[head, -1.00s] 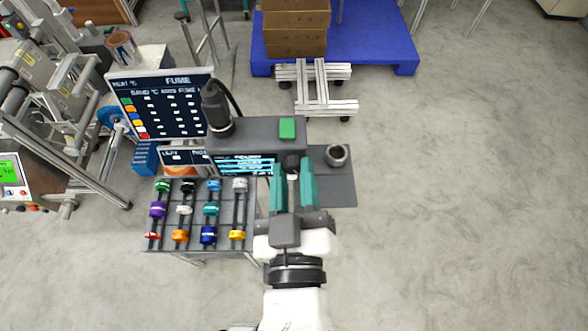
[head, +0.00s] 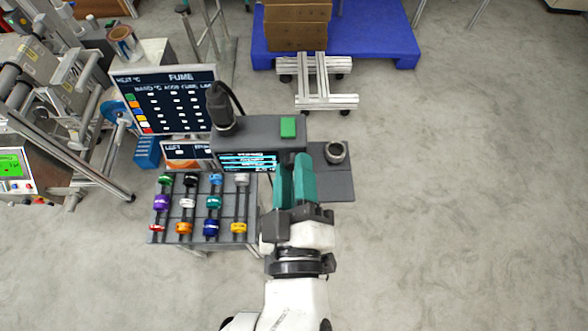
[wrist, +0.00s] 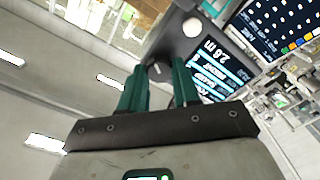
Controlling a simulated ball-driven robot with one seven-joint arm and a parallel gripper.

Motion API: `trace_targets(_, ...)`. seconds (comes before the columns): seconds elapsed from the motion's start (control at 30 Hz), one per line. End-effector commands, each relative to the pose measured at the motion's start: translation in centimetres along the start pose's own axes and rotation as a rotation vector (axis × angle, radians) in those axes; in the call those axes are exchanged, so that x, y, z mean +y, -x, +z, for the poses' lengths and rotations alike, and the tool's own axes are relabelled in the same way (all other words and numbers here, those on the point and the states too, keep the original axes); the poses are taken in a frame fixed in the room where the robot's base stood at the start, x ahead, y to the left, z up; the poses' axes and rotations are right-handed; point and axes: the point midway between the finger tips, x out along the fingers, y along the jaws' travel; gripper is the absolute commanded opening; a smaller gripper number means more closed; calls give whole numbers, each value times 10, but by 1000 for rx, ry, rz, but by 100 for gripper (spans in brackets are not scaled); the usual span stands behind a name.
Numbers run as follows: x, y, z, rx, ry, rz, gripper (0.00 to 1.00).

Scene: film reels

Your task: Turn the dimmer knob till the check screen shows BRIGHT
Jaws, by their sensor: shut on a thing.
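The check screen (head: 247,161) is the lit display on the front of a dark grey box; it also shows in the wrist view (wrist: 215,70), tilted, with large text like "2.8 m" and blue-white rows. I cannot read the word BRIGHT on it. The dimmer knob (wrist: 157,71) is a dark round piece on the box front, right of the screen in the head view, where my fingers hide it. My gripper (head: 295,164) is shut on the knob, with one teal finger on each side of it, as the wrist view (wrist: 159,76) shows.
A green button (head: 288,127) tops the box, beside a black upright device (head: 222,112). A metal cup (head: 335,152) stands close right of my fingers. A rack (head: 172,236) of several coloured rollers is at left. Floor at right is clear.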

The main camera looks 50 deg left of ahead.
Motion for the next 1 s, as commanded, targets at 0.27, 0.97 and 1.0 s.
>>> trace_targets(0.27,0,0,0,1,-2,-1,38)
trace_targets(0.97,-2,26,2,-2,-5,-2,57)
trace_targets(1.0,-3,33,2,-2,-5,-3,57)
